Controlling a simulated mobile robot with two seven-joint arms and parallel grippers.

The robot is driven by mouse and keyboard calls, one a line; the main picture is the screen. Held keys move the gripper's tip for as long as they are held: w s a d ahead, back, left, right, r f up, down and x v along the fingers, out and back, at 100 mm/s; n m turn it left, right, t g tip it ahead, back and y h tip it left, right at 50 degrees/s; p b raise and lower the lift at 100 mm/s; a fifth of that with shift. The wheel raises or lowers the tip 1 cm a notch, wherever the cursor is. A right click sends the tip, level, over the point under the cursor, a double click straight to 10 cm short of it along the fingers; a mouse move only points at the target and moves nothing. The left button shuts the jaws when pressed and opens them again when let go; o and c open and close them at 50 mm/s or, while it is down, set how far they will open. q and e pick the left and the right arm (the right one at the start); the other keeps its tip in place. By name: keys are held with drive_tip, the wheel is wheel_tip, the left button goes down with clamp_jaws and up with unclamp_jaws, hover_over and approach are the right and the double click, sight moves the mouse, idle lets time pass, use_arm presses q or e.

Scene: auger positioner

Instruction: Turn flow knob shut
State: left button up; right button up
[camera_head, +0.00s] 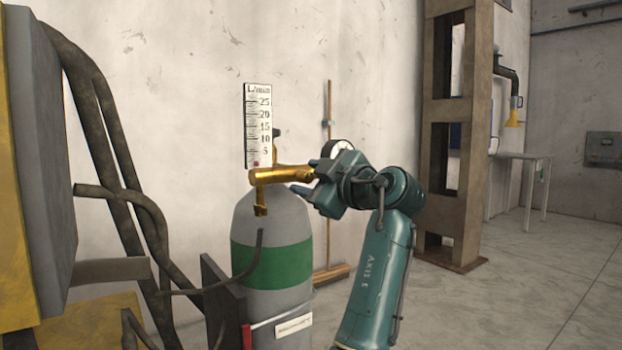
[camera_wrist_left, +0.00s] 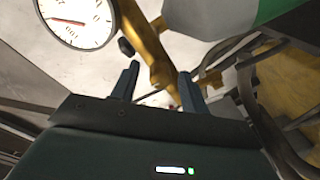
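A brass regulator (camera_head: 280,175) sits on top of a grey cylinder (camera_head: 277,218) with a green band. A white flow scale (camera_head: 258,125) stands above the regulator. A small dark knob (camera_head: 277,132) shows beside the scale; I cannot tell if it is the flow knob. My left gripper (camera_head: 308,177) is at the regulator's right end, fingers apart. In the left wrist view the brass body (camera_wrist_left: 157,55) runs past the open fingers, and a dark knob (camera_wrist_left: 126,46) is near the left fingertip. I cannot tell whether the fingers touch brass. My right gripper is not in view.
A round gauge (camera_head: 337,149) is just behind my left gripper; its dial shows large in the left wrist view (camera_wrist_left: 77,20). Dark hoses (camera_head: 105,150) hang at the left. A wooden stand (camera_head: 330,270) is behind the cylinder.

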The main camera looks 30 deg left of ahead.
use_arm(q)
drive_tip(key=p+v, duration=0.1)
drive_tip(key=v, duration=1.2)
drive_tip(key=shift+p, duration=0.3)
drive_tip(key=shift+r, duration=0.1)
